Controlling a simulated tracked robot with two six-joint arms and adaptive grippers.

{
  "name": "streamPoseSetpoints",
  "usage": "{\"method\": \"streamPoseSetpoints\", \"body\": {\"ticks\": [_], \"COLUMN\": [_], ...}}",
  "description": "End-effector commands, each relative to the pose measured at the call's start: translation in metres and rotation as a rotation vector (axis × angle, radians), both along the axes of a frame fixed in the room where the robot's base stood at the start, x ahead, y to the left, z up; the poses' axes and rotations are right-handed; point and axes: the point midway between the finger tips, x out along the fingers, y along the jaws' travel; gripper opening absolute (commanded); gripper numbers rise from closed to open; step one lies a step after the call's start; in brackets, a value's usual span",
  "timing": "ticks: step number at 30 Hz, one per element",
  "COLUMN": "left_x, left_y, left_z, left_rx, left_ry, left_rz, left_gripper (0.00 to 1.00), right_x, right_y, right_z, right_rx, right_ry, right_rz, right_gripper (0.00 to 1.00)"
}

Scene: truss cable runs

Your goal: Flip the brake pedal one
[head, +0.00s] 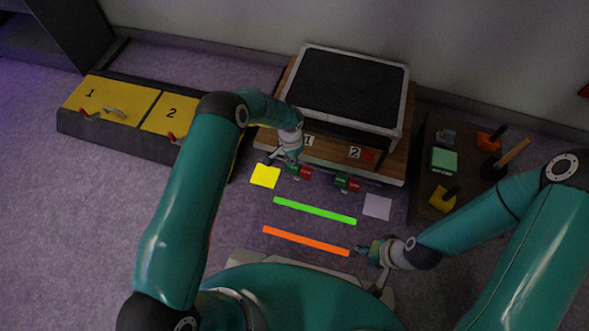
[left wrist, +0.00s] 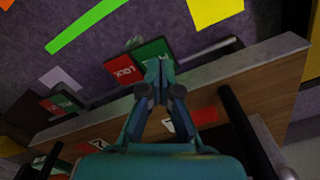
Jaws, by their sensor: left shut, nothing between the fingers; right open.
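The brake pedal one (head: 304,172), a small red and green plate, sits low at the front of the wooden cart, below the label 1 (head: 308,141). In the left wrist view its red half, marked LOCK (left wrist: 122,68), and part of its green half show. My left gripper (head: 291,167) is shut and empty, its fingertips (left wrist: 159,66) over the pedal by the green half; I cannot tell whether they touch it. A second red and green pedal (head: 347,183) sits to the right, below the label 2 (head: 355,152). My right gripper (head: 366,252) is open and empty near the orange strip.
The cart carries a black-topped platform (head: 350,85) with a pale frame. Yellow (head: 265,176) and pale (head: 377,207) squares and green (head: 314,210) and orange (head: 306,241) strips mark the floor. A yellow-topped box (head: 97,97) stands left; a dark tray (head: 424,160) with several items stands right.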

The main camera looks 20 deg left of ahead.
Motion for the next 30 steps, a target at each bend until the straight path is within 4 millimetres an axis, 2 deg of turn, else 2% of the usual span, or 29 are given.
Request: {"method": "streamPoseSetpoints", "body": {"ticks": [30], "left_x": [0.000], "left_y": [0.000], "left_z": [-0.016], "left_rx": [0.000], "left_ry": [0.000], "left_rz": [0.000], "left_gripper": [0.00], "right_x": [0.000], "right_y": [0.000], "right_z": [-0.016], "right_rx": [0.000], "right_ry": [0.000], "right_rz": [0.000], "right_gripper": [0.49]}}
